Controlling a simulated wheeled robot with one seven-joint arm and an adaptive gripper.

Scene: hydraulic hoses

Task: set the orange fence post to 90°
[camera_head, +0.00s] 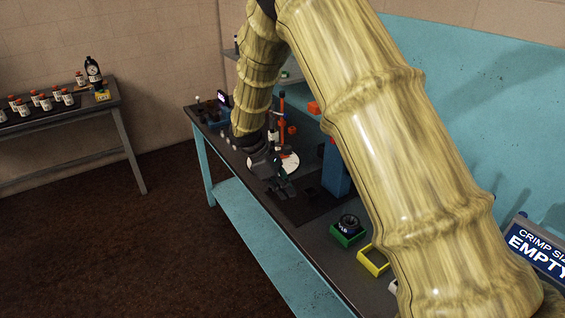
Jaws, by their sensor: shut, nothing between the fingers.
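My gripper (286,192) is over the bench at the front of the disc, shut and empty, pointing down toward the dark mat. It is apart from the orange post in the picture.
A blue upright block (336,172) stands right of the disc. A green tray (347,237) with a dark round part and a yellow tray (373,262) lie nearer along the bench (312,222). My arm hides much of the right side. A side table (52,122) holds several bottles.

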